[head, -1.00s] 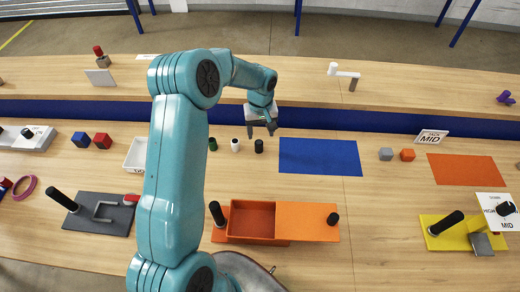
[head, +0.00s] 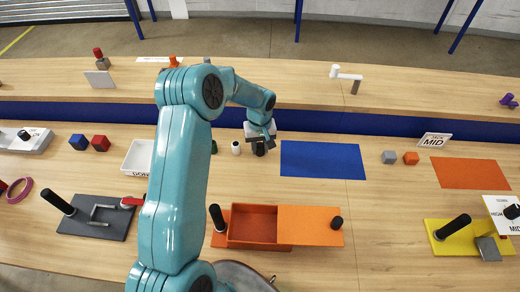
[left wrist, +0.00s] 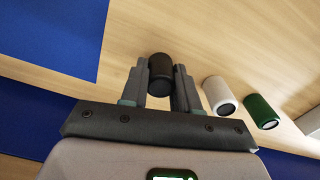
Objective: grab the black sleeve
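The black sleeve (head: 260,149) stands on the table just left of the blue mat, partly hidden by my left gripper (head: 260,143) in the head view. In the left wrist view the black sleeve (left wrist: 160,73) sits between the two fingers of my left gripper (left wrist: 160,82), one on each side. The fingers are apart with the sleeve between them; I see no clear grip on it. My right gripper is not in view.
A white sleeve (head: 236,148) and a green sleeve (left wrist: 260,111) stand close beside the black one. The blue mat (head: 322,160) lies to the right. An orange box (head: 312,226) is nearer me. A raised shelf with a blue front (head: 330,120) runs behind.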

